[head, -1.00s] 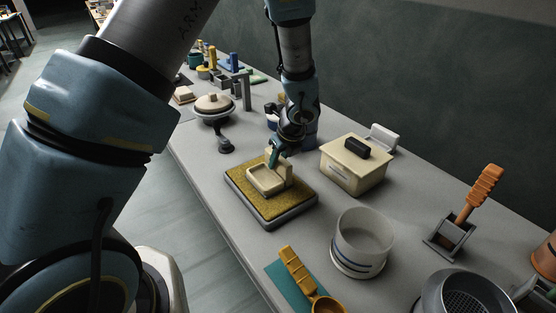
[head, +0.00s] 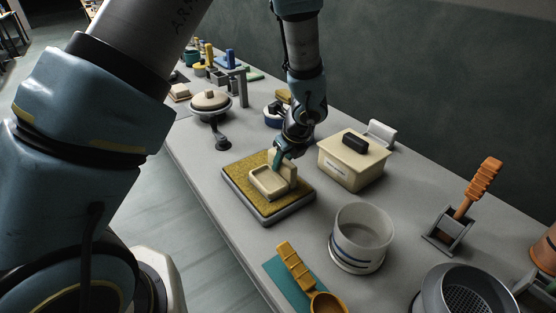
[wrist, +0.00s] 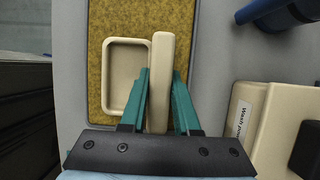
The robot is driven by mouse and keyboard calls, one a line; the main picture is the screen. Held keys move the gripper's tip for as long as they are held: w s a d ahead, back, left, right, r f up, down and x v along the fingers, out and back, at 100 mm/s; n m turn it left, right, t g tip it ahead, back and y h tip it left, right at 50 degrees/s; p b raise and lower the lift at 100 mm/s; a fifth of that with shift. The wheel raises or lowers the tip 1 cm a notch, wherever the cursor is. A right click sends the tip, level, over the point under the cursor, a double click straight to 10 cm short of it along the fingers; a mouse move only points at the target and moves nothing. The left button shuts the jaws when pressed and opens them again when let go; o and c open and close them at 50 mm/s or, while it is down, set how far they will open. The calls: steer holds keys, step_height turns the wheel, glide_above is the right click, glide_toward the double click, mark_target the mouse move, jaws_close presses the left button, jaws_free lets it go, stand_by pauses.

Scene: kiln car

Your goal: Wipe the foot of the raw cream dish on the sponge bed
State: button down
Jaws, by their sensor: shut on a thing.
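The raw cream dish (head: 266,184) is a shallow rectangular tray with a thick upright slab along one side. It is over the golden sponge bed (head: 241,178), apparently on its surface; its foot is hidden underneath. In the wrist view the dish (wrist: 124,78) lies left of its slab, with the sponge bed (wrist: 106,18) visible around it. My gripper (head: 278,161) comes down from above. Its green fingers (wrist: 161,88) stand on either side of the slab and are shut on it.
A cream lidded box (head: 350,163) with a black handle stands right of the bed. A white round pot (head: 362,240) and an orange scoop (head: 300,275) on a teal mat are nearer. A lidded bowl (head: 211,103) stands farther back. Bare counter lies around the bed.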

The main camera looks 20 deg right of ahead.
steer(key=shift+s+d, duration=0.15)
steer(key=shift+s, duration=0.6)
steer(key=shift+w+a+p, duration=0.3)
steer(key=shift+w+p, duration=0.2)
steer(key=shift+w, duration=1)
steer(key=shift+w+a+p, duration=0.25)
steer(key=shift+w+p, duration=0.2)
steer(key=shift+w, duration=1)
steer(key=shift+w+a+p, duration=0.3)
steer(key=shift+w+p, duration=0.2)
steer(key=shift+w, duration=1)
steer(key=shift+s+d+b, duration=0.3)
steer(key=shift+s+b, duration=0.15)
steer(key=shift+s, duration=1.05)
steer(key=shift+s+d+b, duration=0.25)
steer(key=shift+s+b, duration=0.25)
steer(key=shift+s, duration=1)
steer(key=shift+s+d+b, duration=0.3)
steer(key=shift+s+b, duration=0.15)
steer(key=shift+s, duration=1.05)
steer(key=shift+w, duration=0.1)
steer(key=shift+w+a+p, duration=0.3)
steer(key=shift+w+p, duration=0.2)
steer(key=shift+w, duration=0.95)
steer(key=shift+w+a+p, duration=0.25)
steer(key=shift+w+p, duration=0.3)
steer(key=shift+w, duration=0.95)
steer(key=shift+w+a+p, duration=0.3)
steer(key=shift+w+p, duration=0.2)
steer(key=shift+w, duration=0.95)
